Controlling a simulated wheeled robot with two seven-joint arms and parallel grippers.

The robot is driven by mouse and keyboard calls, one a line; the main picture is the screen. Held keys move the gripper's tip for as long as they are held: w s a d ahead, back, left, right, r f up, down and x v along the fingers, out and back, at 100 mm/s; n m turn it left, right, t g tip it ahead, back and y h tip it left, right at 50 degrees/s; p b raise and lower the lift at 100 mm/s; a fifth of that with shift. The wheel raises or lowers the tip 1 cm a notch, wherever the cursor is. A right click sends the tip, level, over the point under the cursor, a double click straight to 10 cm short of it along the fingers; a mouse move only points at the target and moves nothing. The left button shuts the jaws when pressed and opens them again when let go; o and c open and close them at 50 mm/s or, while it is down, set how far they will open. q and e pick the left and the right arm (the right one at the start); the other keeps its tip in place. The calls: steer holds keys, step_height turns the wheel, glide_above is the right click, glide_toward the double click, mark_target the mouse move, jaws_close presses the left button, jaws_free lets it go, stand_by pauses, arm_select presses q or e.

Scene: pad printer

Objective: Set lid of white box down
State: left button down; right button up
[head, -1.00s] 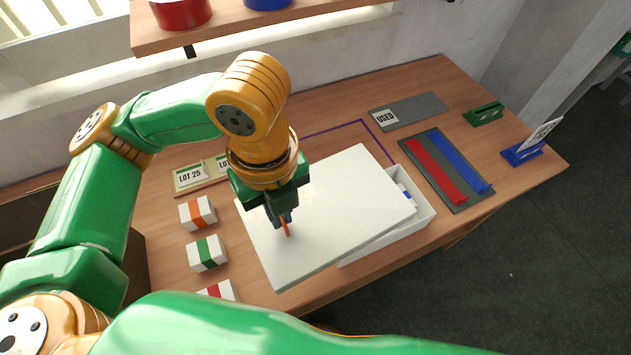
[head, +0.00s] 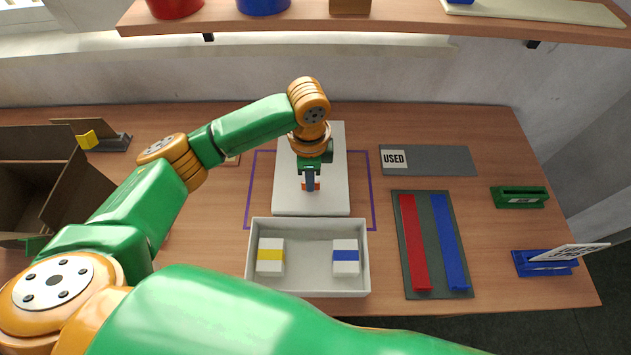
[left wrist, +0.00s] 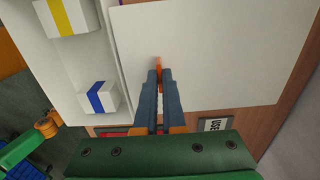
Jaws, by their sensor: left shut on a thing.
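The white lid (head: 315,145) is flat and level behind the open white box (head: 308,223), over the area of a purple outline (head: 372,195). Its long side runs front to back, and its far end reaches past the outline's back line. I cannot tell whether it touches the table. My left gripper (head: 311,188) is shut on the small orange handle (left wrist: 158,66) of the lid, near its front end. The box holds a yellow-banded carton (head: 270,257) and a blue-banded carton (head: 345,258). My right gripper is not in view.
Right of the box lies a dark mat (head: 438,285) with a red bar (head: 414,245) and a blue bar (head: 452,245). A grey USED plate (head: 440,160) lies behind it. A shelf (head: 400,18) overhangs the back. A cardboard box (head: 50,185) stands at left.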

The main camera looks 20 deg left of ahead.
arm_select(q)
steer(key=f, duration=0.5)
steer(key=shift+s+a, duration=0.15)
steer(key=shift+a, duration=0.25)
steer(key=shift+d+f, duration=0.15)
steer(key=shift+f, duration=0.1)
steer(key=shift+d, duration=0.1)
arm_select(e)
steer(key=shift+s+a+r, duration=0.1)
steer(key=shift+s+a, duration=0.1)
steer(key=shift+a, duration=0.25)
arm_select(q)
steer(key=c, duration=1)
jaws_free()
steer(key=shift+f, duration=0.1)
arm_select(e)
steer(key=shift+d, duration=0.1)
arm_select(q)
steer(key=shift+r, duration=0.2)
step_height(320, 180, up, 12)
steer(key=shift+f+b, duration=0.1)
steer(key=shift+b, duration=0.3)
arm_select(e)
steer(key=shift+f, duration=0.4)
